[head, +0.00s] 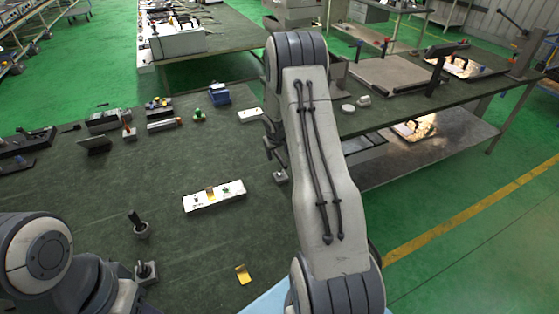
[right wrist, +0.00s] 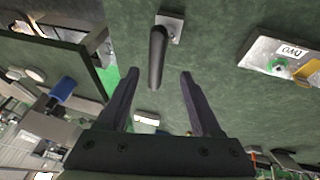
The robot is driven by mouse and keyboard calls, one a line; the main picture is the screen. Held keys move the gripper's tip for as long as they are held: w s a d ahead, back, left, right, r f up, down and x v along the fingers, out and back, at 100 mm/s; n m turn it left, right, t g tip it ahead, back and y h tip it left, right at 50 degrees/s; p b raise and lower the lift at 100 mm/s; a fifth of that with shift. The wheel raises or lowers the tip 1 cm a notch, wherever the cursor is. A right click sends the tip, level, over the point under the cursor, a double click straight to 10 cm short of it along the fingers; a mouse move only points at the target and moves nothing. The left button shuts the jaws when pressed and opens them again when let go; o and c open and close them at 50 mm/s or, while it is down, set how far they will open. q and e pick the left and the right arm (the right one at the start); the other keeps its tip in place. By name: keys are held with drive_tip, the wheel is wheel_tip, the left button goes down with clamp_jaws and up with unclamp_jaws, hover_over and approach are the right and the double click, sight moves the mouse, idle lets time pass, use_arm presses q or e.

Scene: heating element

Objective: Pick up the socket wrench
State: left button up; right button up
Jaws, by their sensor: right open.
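A dark rod-like handle (right wrist: 157,58), which I take to be the socket wrench, rises from a small square metal base (right wrist: 171,26) in the right wrist view. In the head view only the base (head: 281,177) shows clearly; my right arm and gripper hide much of the rest. My right gripper (right wrist: 158,74) is open, with the handle's near end in the gap between its two fingertips and no finger visibly pressing on it. In the head view the right gripper (head: 271,140) is partly hidden behind my arm.
A white box (head: 214,196) lies left of the base on the green-topped table. Two dark upright pieces (head: 140,228) (head: 146,271) stand at the lower left, and a yellow piece (head: 243,274) lies near the front. Several small parts line the back. Another bench (head: 400,95) is at right.

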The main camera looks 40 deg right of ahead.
sight(279, 156)
drive_tip(key=shift+w+d+f+p, duration=0.2)
drive_tip(key=shift+d+f+p, duration=0.1)
drive_tip(key=shift+f+p, duration=0.15)
drive_tip(key=p+x, duration=0.1)
drive_tip(key=x, duration=0.2)
drive_tip(key=shift+d+f, duration=0.1)
drive_tip(key=shift+d, duration=0.1)
drive_tip(key=shift+w+d+f, duration=0.15)
drive_tip(key=shift+f, duration=0.3)
clamp_jaws()
